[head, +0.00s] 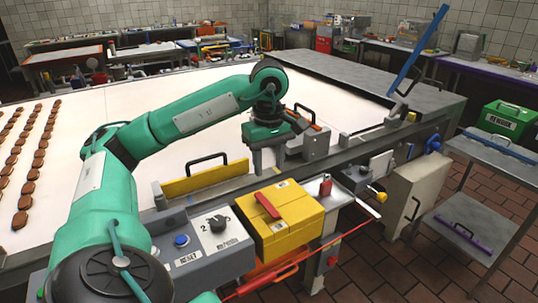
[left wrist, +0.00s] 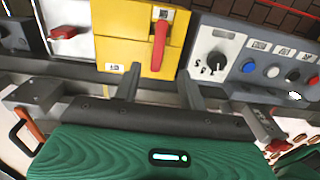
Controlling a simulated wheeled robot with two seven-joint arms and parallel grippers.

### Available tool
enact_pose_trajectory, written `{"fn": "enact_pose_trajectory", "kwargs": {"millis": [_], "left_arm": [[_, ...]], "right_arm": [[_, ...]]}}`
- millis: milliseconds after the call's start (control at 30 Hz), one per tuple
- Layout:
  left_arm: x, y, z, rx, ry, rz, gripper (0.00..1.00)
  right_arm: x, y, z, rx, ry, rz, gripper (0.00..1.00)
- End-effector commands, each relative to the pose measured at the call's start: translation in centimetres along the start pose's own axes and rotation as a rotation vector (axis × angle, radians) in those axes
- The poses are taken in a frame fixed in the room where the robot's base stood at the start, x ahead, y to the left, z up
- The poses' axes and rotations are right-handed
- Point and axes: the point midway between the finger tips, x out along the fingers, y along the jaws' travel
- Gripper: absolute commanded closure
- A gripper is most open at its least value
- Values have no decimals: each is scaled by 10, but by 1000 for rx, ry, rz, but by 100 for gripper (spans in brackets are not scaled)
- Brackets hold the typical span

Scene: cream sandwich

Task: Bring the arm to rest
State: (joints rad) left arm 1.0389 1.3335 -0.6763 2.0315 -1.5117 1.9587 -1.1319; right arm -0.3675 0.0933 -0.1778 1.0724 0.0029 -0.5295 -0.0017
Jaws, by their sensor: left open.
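My left arm is green and comes in from the left in the head view, bending over the white conveyor belt (head: 85,118). My left gripper (head: 267,160) points down near the belt's front edge, behind the yellow box. It is open, with nothing seen between its fingers. In the left wrist view the two dark fingers of the left gripper (left wrist: 160,88) stand apart, with the yellow box (left wrist: 115,52) and its red handle beyond them. My right gripper does not show in either view.
The yellow box (head: 300,228) sits beside a grey control panel (head: 185,268) with a knob and buttons. A yellow guard (head: 207,181) with a black handle stands at the belt's edge. Rows of brown cookies (head: 30,165) lie on the belt. A green case (head: 505,122) rests on the right shelf.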

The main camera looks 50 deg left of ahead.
Motion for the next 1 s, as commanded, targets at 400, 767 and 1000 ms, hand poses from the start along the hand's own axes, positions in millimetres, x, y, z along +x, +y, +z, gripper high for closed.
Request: {"fn": "enact_pose_trajectory", "kwargs": {"millis": [400,767,1000], "left_arm": [[-18,0,0,-1,0,0,58],[-18,0,0,-1,0,0,58],[-47,0,0,-1,0,0,58]], "right_arm": [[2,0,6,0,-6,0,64],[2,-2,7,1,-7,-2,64],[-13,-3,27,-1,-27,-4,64]]}}
